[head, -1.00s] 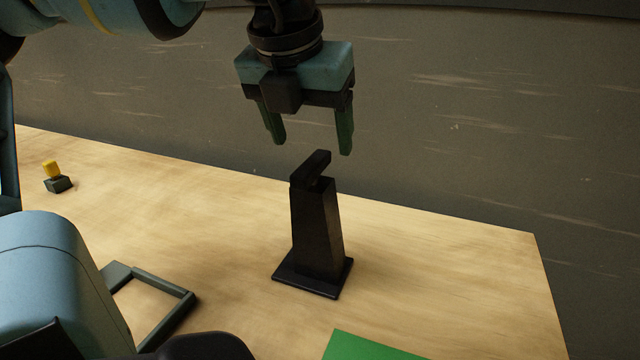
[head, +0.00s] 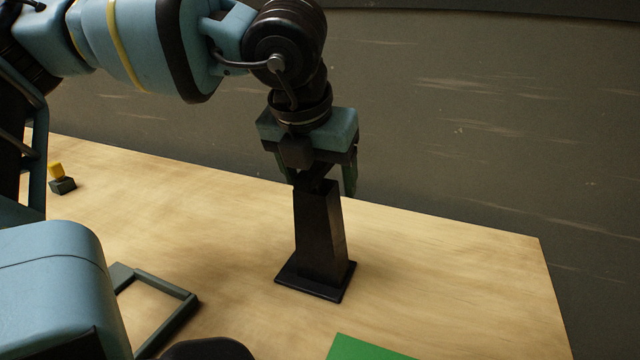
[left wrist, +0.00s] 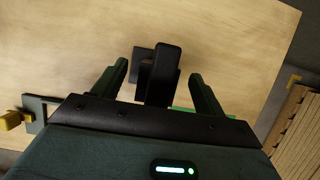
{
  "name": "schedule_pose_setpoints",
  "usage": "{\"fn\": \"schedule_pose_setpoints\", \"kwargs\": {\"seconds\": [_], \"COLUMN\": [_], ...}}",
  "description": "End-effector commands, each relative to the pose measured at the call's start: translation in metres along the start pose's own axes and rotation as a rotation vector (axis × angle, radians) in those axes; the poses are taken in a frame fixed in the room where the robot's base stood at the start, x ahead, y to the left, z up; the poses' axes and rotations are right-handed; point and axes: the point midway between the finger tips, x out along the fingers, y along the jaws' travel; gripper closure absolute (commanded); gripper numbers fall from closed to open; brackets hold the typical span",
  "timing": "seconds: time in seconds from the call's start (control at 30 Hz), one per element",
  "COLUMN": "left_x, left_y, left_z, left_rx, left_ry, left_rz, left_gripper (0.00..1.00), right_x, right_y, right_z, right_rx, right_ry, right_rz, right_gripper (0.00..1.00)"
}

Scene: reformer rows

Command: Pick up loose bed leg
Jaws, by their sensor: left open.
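A black tapered post (head: 319,235) stands upright on a flat square base on the wooden table. A short dark bar tops it; I cannot tell whether this bar or the whole post is the loose bed leg. My left gripper (head: 320,182) is open above the post, its fingers pointing down at either side of the top bar. In the left wrist view the dark bar (left wrist: 163,72) stands between the two spread fingers, with a gap to each. My right gripper is not in view.
The table (head: 440,270) is clear right of the post. A green sheet (head: 365,348) lies at the front. A grey-green frame (head: 170,285) lies to the left. A small dark block with a yellow top (head: 60,177) stands far left. A grey wall (head: 480,110) rises behind.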

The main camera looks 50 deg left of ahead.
Motion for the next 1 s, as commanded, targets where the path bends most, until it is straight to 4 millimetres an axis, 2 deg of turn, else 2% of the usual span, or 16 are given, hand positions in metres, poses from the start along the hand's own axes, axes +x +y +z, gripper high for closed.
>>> {"fn": "schedule_pose_setpoints", "kwargs": {"seconds": [0.3,0.83,1.0], "left_x": [0.0045,0.0042,0.0041], "left_y": [-0.0001,-0.0001,-0.0001], "left_z": [0.0000,0.0001,0.0001], "left_rx": [0.000,0.000,0.001], "left_ry": [-0.001,-0.001,-0.001], "left_rz": [-0.001,0.000,0.000], "left_gripper": [0.29,0.99,1.00], "right_x": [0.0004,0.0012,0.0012], "right_y": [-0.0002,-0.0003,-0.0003], "right_z": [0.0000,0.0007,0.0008], "right_rx": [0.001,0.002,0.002], "right_ry": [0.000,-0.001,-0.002], "right_rz": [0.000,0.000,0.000], "right_gripper": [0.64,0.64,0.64]}}
